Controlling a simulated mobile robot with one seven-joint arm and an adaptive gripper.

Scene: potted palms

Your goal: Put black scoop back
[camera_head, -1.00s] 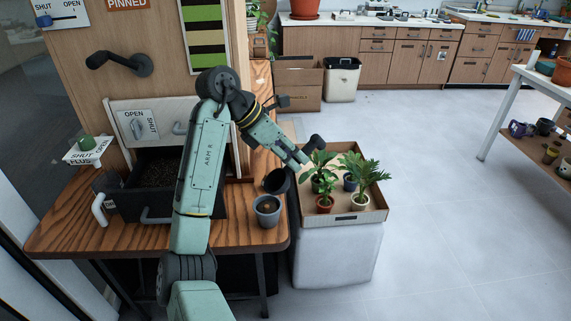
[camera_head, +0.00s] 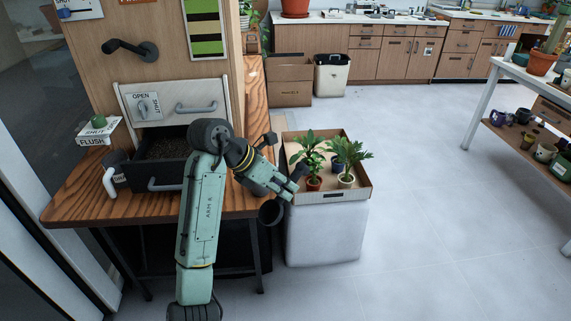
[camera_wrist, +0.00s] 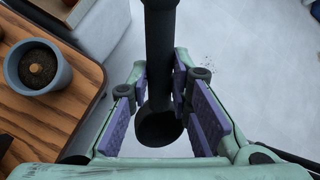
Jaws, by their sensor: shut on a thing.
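The black scoop (camera_wrist: 160,45) is in my gripper (camera_wrist: 160,90), its shaft between the purple-padded fingers and its round bowl toward the bottom of the wrist view. In the head view the scoop's dark bowl (camera_head: 270,212) hangs just off the right front of the wooden table (camera_head: 75,207), below my gripper (camera_head: 290,186). The scoop seems clear of the table. An open dark drawer of soil (camera_head: 165,150) is on the table, partly hidden by my arm.
A grey pot (camera_wrist: 38,68) of soil stands near the table edge. A cardboard tray (camera_head: 360,190) with several potted palms sits on a white block right of my gripper. A FLUSH label box (camera_head: 97,132) and a white handle (camera_head: 110,183) are left of the drawer. Floor to the right is clear.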

